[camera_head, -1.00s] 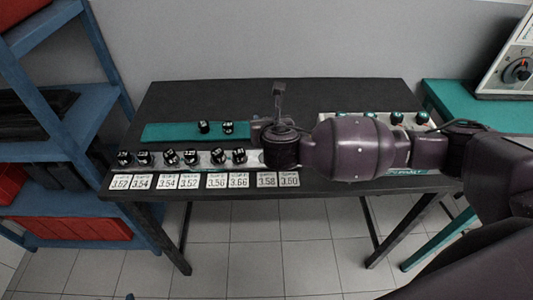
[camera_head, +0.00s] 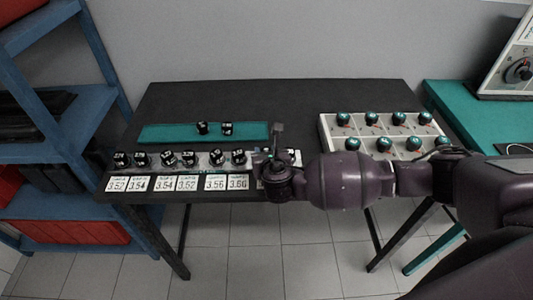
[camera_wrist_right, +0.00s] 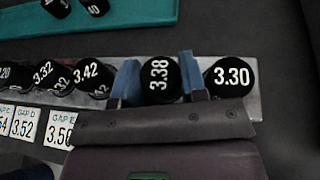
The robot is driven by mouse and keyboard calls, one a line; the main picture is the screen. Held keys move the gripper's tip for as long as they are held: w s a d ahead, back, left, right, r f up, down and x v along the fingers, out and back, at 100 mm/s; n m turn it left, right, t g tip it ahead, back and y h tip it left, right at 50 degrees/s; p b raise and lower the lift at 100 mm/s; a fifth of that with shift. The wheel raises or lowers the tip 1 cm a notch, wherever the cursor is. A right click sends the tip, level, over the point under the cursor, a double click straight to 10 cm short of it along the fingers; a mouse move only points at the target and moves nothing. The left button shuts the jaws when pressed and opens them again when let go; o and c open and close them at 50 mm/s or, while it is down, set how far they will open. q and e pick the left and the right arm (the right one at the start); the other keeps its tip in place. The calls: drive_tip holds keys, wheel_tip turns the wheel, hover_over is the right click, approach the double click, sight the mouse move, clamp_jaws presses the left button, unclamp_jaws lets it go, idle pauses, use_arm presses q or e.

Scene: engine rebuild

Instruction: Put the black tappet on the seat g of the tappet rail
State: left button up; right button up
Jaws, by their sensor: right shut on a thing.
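My right gripper (camera_head: 268,160) is at the right part of the tappet rail (camera_head: 182,161) in the head view. In the right wrist view its blue fingers (camera_wrist_right: 157,78) are shut on a black tappet (camera_wrist_right: 159,80) marked 3.38, held upright at the rail. I cannot tell whether it rests in its seat. A black tappet marked 3.30 (camera_wrist_right: 230,77) stands to its right, and one marked 3.42 (camera_wrist_right: 92,77) to its left. Several more tappets stand along the rail's left part. My left gripper is not in view.
Two black tappets (camera_head: 227,129) stand on the green mat (camera_head: 160,132) behind the rail. White gap labels (camera_head: 165,183) lie along the front. A white tray (camera_head: 325,134) with several green-topped parts stands at right. The back of the black table (camera_head: 270,96) is clear.

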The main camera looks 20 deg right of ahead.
drive_tip(key=o, duration=0.6)
drive_tip(key=shift+o, duration=0.2)
